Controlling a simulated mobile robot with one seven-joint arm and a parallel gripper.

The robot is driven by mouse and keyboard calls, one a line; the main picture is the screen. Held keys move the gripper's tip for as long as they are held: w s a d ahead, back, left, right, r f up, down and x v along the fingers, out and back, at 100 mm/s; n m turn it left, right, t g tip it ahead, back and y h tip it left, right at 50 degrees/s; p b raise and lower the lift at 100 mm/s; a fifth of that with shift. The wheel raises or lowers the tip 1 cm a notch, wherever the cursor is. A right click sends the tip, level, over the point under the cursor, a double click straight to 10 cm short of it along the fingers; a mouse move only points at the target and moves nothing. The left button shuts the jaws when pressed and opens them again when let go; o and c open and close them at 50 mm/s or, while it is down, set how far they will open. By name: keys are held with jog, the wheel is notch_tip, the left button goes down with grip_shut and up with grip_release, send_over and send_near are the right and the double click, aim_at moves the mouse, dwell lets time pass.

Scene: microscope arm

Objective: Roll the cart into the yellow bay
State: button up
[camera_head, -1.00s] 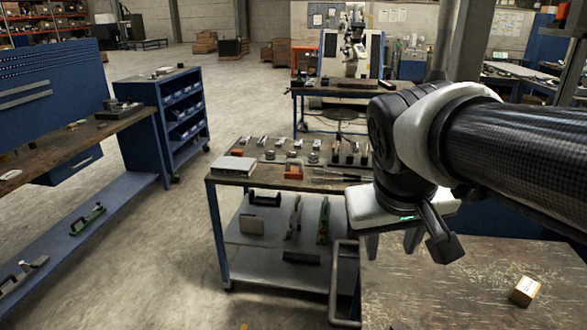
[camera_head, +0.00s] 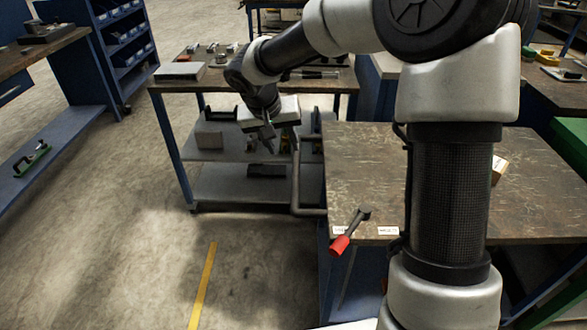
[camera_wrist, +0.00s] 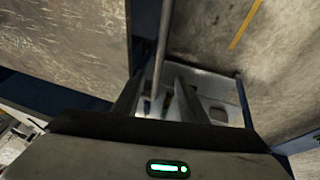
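The cart (camera_head: 172,90) has a dark worn top, blue legs and grey lower shelves. Its grey tube handle (camera_head: 295,180) stands at its right end, close to the workbench. My gripper (camera_head: 268,143) points down beside the handle, left of it in the head view. In the wrist view my gripper (camera_wrist: 155,80) has its two dark fingers apart, with the handle tube (camera_wrist: 161,45) showing between them. I cannot tell whether the tube lies within their reach; no contact shows. A yellow floor line (camera_head: 203,285) lies in front of the cart; it also shows in the wrist view (camera_wrist: 245,25).
A workbench (camera_head: 360,165) stands right of the cart, with a red-handled lever (camera_head: 345,235) at its front edge and a small box (camera_head: 498,168) on top. A blue shelf unit (camera_head: 115,45) and a left bench (camera_head: 45,45) flank open concrete floor (camera_head: 110,230).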

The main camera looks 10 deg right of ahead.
aim_at(295, 172)
jog(key=b+x, duration=0.2)
jog(key=x, duration=1.3)
jog(key=shift+f+b, duration=0.1)
jog(key=shift+b, duration=0.3)
jog(key=shift+c, duration=0.3)
grip_shut()
